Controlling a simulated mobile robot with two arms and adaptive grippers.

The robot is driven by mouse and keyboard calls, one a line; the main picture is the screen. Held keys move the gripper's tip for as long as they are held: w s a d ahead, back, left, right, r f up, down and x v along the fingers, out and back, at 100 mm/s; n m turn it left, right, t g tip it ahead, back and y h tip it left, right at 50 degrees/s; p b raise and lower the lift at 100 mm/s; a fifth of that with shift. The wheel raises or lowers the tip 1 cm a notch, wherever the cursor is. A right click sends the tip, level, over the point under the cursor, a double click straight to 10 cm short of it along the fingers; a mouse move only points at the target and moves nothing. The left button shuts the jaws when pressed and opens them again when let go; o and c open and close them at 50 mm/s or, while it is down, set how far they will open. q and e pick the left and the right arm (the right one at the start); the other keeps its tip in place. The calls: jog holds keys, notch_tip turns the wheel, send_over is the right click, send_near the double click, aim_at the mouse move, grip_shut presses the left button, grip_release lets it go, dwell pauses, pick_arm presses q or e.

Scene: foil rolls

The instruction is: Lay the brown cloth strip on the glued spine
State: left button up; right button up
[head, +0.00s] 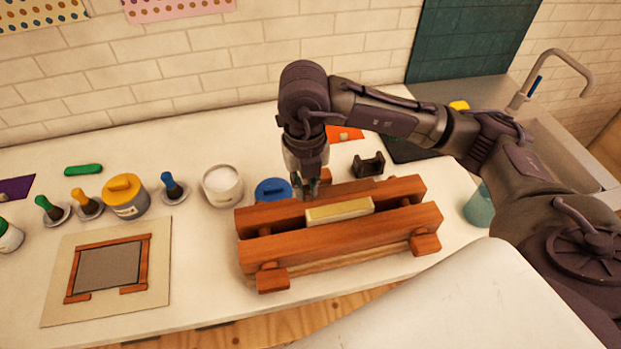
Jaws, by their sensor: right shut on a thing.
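A wooden press (330,246) stands on the white table. The book clamped in it shows its pale cream spine (340,211) facing up between the two beams. My right gripper (316,188) points down just behind the spine, at the rear beam. It is shut, and a small brown piece (326,177) shows beside its fingers. This is probably the brown cloth strip, but it is mostly hidden by the gripper and press. I cannot tell whether it touches the spine. My left gripper is not in view.
A blue lid (272,189) and an open white pot (222,186) stand left of the press. Further left are a yellow-lidded jar (126,197), several brushes and a board (165,262) with a brown frame. A black holder (368,165) stands behind the press; a glass (479,208) stands right.

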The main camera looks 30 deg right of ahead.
aim_at(309, 213)
jog(key=shift+w+d+f, duration=0.1)
jog(key=shift+d+f, duration=0.25)
jog(key=shift+f, duration=0.15)
jog(key=shift+d+f+b, duration=0.1)
jog(key=shift+f+b, duration=0.3)
jog(key=shift+f, duration=0.35)
jog(key=f+b, duration=0.2)
jog(key=f, duration=0.1)
jog(key=shift+a+f+b, duration=0.15)
jog(key=shift+a+b, duration=0.05)
jog(key=shift+b, duration=0.2)
jog(key=shift+f+b, duration=0.3)
jog(key=shift+d+f, duration=0.1)
jog(key=shift+f, duration=0.1)
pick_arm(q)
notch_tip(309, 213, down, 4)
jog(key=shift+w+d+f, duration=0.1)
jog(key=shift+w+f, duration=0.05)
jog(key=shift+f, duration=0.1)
pick_arm(e)
jog(key=shift+r, duration=0.1)
pick_arm(q)
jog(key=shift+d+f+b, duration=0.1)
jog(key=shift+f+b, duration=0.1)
jog(key=shift+b, duration=0.15)
